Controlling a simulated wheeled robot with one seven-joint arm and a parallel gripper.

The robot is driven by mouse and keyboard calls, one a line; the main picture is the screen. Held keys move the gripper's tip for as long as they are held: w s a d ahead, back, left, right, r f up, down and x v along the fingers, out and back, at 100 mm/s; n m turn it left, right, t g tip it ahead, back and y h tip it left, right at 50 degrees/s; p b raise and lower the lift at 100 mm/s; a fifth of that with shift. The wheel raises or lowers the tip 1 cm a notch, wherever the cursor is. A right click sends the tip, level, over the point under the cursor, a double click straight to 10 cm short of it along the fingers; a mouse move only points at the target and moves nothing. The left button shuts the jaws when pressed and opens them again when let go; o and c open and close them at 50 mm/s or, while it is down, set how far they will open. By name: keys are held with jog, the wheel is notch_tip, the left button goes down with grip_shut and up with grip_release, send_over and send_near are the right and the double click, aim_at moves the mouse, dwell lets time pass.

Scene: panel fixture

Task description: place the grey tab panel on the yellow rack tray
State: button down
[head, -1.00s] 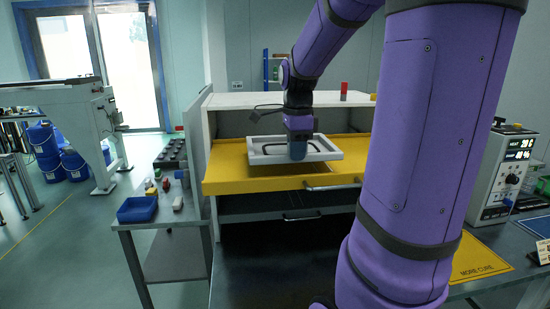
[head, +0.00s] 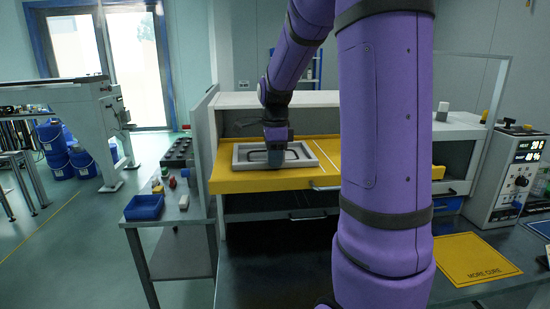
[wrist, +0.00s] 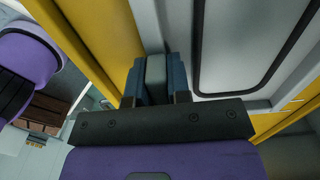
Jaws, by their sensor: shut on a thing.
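The grey tab panel (head: 239,158), a pale rectangular frame with a dark inner outline, lies flat over the yellow rack tray (head: 326,152), left of its middle. It looks to be down on the tray, though I cannot be sure of full contact. My gripper (head: 275,162) is at the panel's front edge, pointing down. In the wrist view my gripper (wrist: 156,78) is shut on the panel's grey tab, with dark blue fingers on both sides. The panel (wrist: 245,45) fills the upper right there, with yellow tray (wrist: 100,45) to its left.
The tray sticks out of a grey cabinet (head: 300,99) with a side wall on the left. A side table with a blue bin (head: 144,207) stands left. A yellow mat (head: 470,262) and a control box (head: 508,178) are at right. My arm hides the tray's middle right.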

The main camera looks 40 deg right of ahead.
jog(key=c, duration=1.1)
grip_release()
notch_tip(320, 180, up, 11)
jog(key=shift+r, duration=0.1)
jog(key=shift+s+a+f+n+t, duration=0.5)
jog(key=shift+s+a+n+t, duration=0.35)
jog(key=shift+s+a+n, duration=2.95)
jog(key=shift+s+a+f+n+t, duration=0.5)
jog(key=shift+s+a+n+t, duration=0.4)
jog(key=shift+s+a+n, duration=2.85)
jog(key=shift+s+a+f+n+t, duration=0.7)
jog(key=shift+s+a+n, duration=1.75)
jog(key=shift+n, duration=2.7)
